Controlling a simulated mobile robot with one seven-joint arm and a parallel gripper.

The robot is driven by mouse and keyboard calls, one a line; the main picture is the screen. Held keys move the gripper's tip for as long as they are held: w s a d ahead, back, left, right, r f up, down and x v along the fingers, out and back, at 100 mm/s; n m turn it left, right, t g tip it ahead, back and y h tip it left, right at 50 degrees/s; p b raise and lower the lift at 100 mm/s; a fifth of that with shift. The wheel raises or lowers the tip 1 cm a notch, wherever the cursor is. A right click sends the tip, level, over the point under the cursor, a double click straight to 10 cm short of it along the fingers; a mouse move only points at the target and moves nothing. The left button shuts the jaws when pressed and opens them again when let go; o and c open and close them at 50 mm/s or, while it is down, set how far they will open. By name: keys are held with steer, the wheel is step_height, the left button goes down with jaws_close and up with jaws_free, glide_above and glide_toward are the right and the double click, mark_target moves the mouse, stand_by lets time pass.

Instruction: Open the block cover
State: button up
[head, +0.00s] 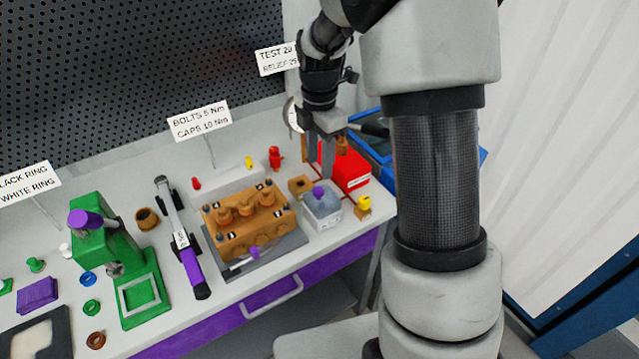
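An orange-brown pump block (250,223) with several round caps on top sits on a grey plate on the bench. A purple knob (254,252) shows at its front. To its right stands a small pale box with a grey-blue top (322,206) and a purple knob (319,191) on it. I cannot tell for sure which part is the block cover. My gripper (320,168) points down with two grey fingers apart, above and just behind the pale box. Nothing shows between the fingers. Whether the fingertips touch anything is unclear.
A red box (348,170) stands right of the gripper, and a yellow-topped part (364,206) nearby. A purple-handled torque wrench (182,240) and a green press (120,262) stand left. A purple drawer (262,304) is below the bench edge. My arm hides the right side.

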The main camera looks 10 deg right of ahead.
mark_target(320, 189)
step_height(320, 189, down, 8)
steer(key=shift+f, duration=0.15)
stand_by(0.3)
jaws_close()
